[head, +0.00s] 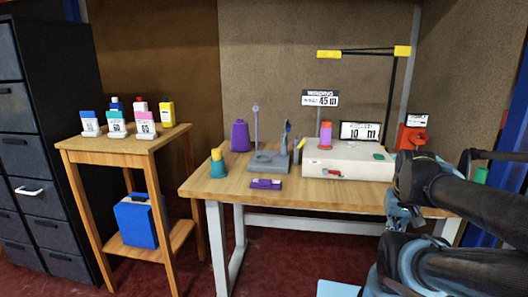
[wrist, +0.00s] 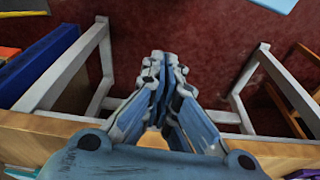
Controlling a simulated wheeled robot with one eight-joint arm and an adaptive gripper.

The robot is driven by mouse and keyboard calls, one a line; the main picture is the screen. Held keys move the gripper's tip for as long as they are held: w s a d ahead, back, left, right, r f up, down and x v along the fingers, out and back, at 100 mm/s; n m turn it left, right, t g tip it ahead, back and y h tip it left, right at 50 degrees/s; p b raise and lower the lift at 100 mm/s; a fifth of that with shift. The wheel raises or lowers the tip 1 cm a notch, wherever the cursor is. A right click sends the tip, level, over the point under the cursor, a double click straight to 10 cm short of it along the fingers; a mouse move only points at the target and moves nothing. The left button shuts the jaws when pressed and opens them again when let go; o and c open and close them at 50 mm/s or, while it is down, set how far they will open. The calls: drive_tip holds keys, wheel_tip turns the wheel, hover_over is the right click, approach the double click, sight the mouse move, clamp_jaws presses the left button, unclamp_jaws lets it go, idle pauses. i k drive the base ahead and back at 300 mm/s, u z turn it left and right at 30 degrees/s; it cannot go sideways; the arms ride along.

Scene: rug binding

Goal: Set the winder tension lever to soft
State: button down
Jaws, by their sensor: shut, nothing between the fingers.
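The winder (head: 350,163) is a cream box on the right half of the wooden table, with a purple and orange spool (head: 325,135) on top. A small red lever (head: 332,173) sits low on its front face; its setting is too small to read. My gripper (head: 397,218) is at the table's front right, to the right of and below the lever, apart from it. In the wrist view my gripper (wrist: 162,58) is shut and empty, its fingertips over the red floor by the table edge.
The table (head: 225,187) also bears a grey stand (head: 268,160), a purple bottle (head: 240,136), a teal and yellow bottle (head: 217,165) and a purple block (head: 265,184). A display sign (head: 360,131) and red device (head: 410,136) stand behind the winder.

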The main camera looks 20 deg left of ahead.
sight(296, 150)
drive_tip(key=k, duration=1)
drive_tip(key=z, duration=0.8)
drive_tip(key=i, duration=0.75)
drive_tip(key=u, duration=0.55)
